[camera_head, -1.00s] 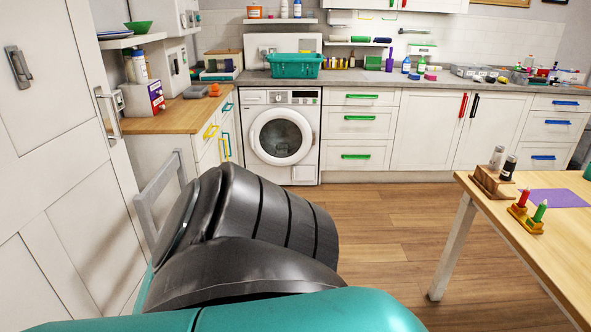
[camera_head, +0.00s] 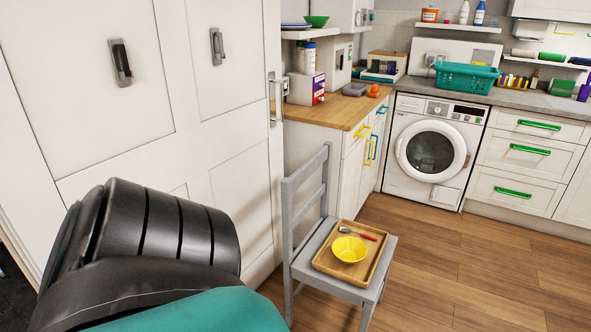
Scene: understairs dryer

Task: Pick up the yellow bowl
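The yellow bowl (camera_head: 349,249) sits upright on a wooden tray (camera_head: 330,264) in the lower middle of the head view. The tray lies on the seat of a grey chair (camera_head: 322,245). A spoon with a red handle (camera_head: 365,236) lies on the tray behind the bowl. My dark and teal arm fills the lower left of the view, apart from the bowl. Neither gripper is in view.
White panelled doors (camera_head: 150,100) stand at the left, behind my arm. A wooden counter (camera_head: 335,110) with drawers is behind the chair. A washing machine (camera_head: 432,150) stands at the back. The wooden floor (camera_head: 470,270) right of the chair is clear.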

